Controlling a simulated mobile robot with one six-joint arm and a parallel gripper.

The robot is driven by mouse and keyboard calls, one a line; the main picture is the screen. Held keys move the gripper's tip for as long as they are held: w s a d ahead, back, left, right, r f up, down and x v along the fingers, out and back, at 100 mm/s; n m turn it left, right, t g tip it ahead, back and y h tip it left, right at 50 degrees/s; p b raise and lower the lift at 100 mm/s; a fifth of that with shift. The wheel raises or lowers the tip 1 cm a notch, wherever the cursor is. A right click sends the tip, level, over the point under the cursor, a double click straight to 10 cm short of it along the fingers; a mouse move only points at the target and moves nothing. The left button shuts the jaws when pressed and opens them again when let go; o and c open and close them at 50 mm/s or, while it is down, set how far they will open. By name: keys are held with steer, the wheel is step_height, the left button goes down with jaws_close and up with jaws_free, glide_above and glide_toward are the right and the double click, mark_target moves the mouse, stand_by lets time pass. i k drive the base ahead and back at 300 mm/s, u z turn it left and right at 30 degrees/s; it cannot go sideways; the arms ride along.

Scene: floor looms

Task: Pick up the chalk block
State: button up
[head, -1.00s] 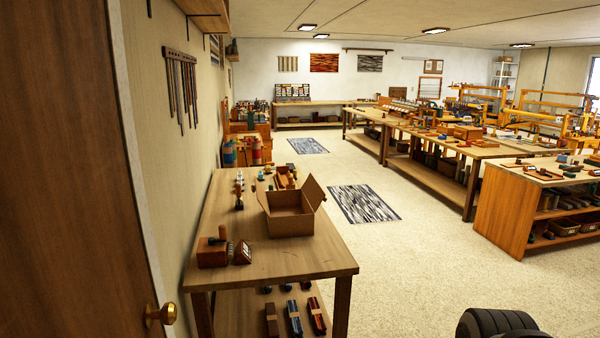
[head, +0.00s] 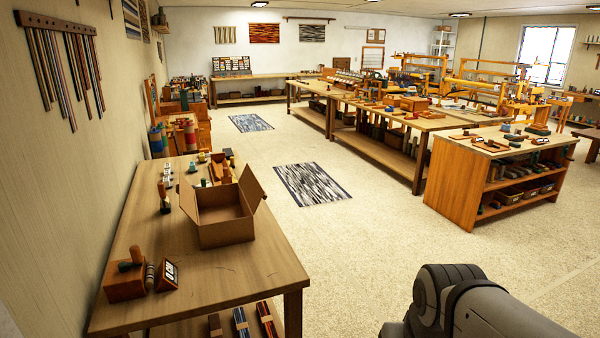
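I cannot make out a chalk block for certain in the head view. The near wooden table (head: 215,285) at the left carries several small objects. On it are a wooden block with a dark peg (head: 126,283), a small dark block with white marks (head: 168,275) and an open cardboard box (head: 226,232). Small bottles and spools stand behind the box, too small to tell apart. Part of my grey arm shows at the lower right. My gripper is out of view.
An orange-brown shelf unit (head: 455,185) stands at the right, with long workbenches (head: 424,127) and looms behind it.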

mark_target(208, 152)
steer(key=z, duration=0.2)
steer(key=i, duration=1.8)
steer(key=z, duration=0.45)
steer(key=i, duration=2.05)
steer(key=u, duration=0.95)
steer(key=i, duration=1.3)
steer(key=u, duration=1.2)
steer(key=i, duration=2.5)
steer(key=u, duration=0.25)
